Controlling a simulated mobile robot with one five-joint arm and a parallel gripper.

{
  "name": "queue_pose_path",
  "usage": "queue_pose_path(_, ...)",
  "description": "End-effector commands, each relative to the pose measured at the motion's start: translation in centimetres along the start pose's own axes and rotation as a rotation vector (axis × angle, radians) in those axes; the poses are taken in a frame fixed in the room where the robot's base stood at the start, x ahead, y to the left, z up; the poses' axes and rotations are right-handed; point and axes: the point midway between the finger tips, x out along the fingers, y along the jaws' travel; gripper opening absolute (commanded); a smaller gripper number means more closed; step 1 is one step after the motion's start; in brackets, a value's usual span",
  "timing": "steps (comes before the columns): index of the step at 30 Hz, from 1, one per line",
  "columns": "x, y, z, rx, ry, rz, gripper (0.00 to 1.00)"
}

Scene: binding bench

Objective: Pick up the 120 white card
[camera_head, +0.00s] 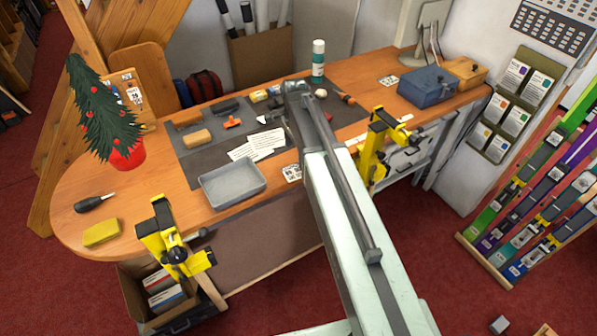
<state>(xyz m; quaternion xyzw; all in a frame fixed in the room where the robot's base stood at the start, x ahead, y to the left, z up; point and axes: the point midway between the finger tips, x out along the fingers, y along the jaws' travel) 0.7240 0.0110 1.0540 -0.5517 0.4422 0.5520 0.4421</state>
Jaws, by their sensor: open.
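Several white cards or sheets with fine print (260,145) lie fanned and overlapping on the dark grey mat (205,160) on the wooden bench. No "120" can be read on them, so I cannot tell which one is the 120 white card. My arm reaches up from the bottom of the view over the bench. My gripper (298,108), at its far end, is over the mat to the right of the cards, apart from them in the picture. It is open; its fingertips are small and partly hidden by the arm.
A grey tray (232,184) stands in front of the cards. Yellow clamps (170,240) (377,145) grip the bench's front edge. A small decorated tree (105,115) is at left.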

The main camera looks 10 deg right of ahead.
Motion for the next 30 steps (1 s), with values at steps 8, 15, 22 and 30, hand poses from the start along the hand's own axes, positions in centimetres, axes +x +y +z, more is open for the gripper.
queue_pose_path(8, 2.3, 0.1, -0.1, -0.001, 0.0, -0.001, 0.93)
queue_pose_path(15, 5.4, 0.6, -0.6, 0.0, 0.0, -0.001, 0.93)
queue_pose_path(22, 7.6, 0.6, -0.7, -0.001, 0.0, -0.001, 0.93)
queue_pose_path(30, 7.3, 0.6, -0.7, -0.001, 0.0, 0.0, 0.65)
